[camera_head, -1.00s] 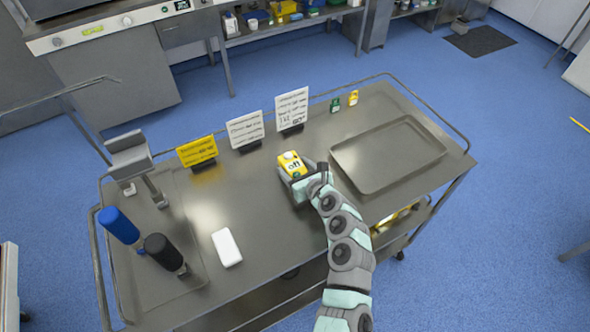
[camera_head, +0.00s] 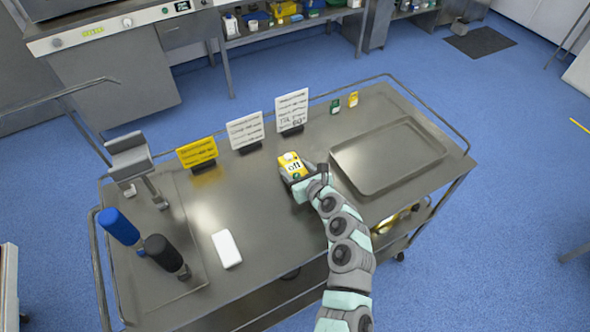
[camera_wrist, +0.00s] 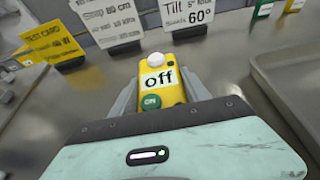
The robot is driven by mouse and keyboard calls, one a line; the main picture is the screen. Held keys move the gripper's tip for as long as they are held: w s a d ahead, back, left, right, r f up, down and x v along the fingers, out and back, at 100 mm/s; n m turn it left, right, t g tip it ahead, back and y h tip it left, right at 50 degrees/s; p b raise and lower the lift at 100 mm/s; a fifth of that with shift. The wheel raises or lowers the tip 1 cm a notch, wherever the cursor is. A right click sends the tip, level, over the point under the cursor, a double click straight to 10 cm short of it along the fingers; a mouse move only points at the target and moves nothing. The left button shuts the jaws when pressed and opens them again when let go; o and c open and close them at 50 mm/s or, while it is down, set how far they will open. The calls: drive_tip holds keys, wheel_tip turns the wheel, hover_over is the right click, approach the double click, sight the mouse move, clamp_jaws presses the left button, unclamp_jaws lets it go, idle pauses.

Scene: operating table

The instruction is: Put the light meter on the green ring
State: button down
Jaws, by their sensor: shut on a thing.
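The light meter (camera_head: 292,164) is a small yellow device near the middle of the steel trolley top. In the wrist view the meter (camera_wrist: 161,82) shows a white dome at its far end, a label reading "off" and a green ON button. My gripper (camera_head: 297,177) is shut on it, with one grey finger on each side, also seen in the wrist view (camera_wrist: 163,93). I cannot tell whether the meter touches the trolley top. No green ring can be made out in either view.
Behind the meter stand a yellow test card (camera_head: 197,151) and two white cards (camera_head: 245,130). An empty tray (camera_head: 388,155) is at right. A white block (camera_head: 226,249), blue cylinder (camera_head: 119,225) and black cylinder (camera_head: 163,252) are at left.

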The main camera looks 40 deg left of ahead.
sight(295, 168)
wheel_tip(295, 168, up, 20)
drive_tip(key=p, duration=0.3)
drive_tip(key=w+d+f+m+t, duration=0.1)
drive_tip(key=w+d+f, duration=0.1)
drive_tip(key=d, duration=0.9)
drive_tip(key=w+d+f+m+t, duration=0.1)
drive_tip(key=w+d+f, duration=0.15)
drive_tip(key=d, duration=0.85)
drive_tip(key=s+d+f+m+t+h, duration=0.1)
drive_tip(key=s+d, duration=0.2)
drive_tip(key=d, duration=0.6)
drive_tip(key=s+d+f+h, duration=0.1)
drive_tip(key=s+d, duration=0.2)
drive_tip(key=d, duration=0.6)
wheel_tip(295, 168, up, 20)
drive_tip(key=m+t+h+p, duration=0.4)
drive_tip(key=m+p, duration=0.1)
drive_tip(key=p, duration=2.2)
drive_tip(key=shift+d+r, duration=0.15)
drive_tip(key=shift+d, duration=0.05)
